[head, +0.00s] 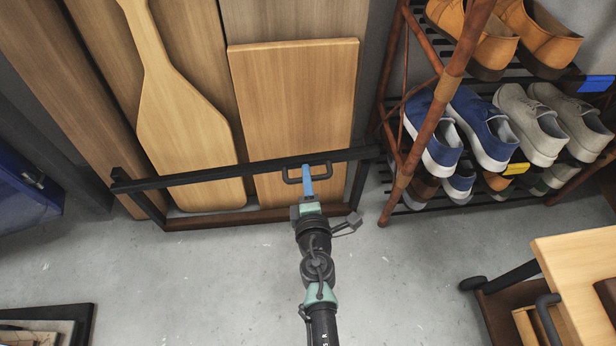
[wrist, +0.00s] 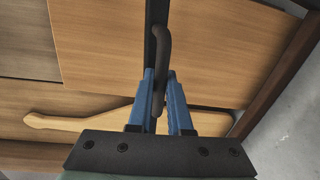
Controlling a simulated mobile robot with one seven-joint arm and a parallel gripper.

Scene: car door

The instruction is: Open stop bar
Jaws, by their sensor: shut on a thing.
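The stop bar (head: 225,173) is a dark horizontal bar across the front of a low rack that holds upright wooden boards. It has a dark loop handle (head: 327,164) near its right part. In the head view my gripper (head: 306,174) reaches this handle from the front. In the wrist view my gripper (wrist: 162,100) has its blue fingers on either side of the handle (wrist: 163,50), shut on it. The stop bar (wrist: 150,30) runs behind the handle there. The bar stands in front of the boards.
A wooden board (head: 295,110) and a paddle-shaped board (head: 185,120) lean behind the bar. A shoe rack (head: 400,185) with several shoes stands close on the right. A wooden cart (head: 580,265) is at lower right, a dark tray (head: 88,312) at lower left. The grey floor between is clear.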

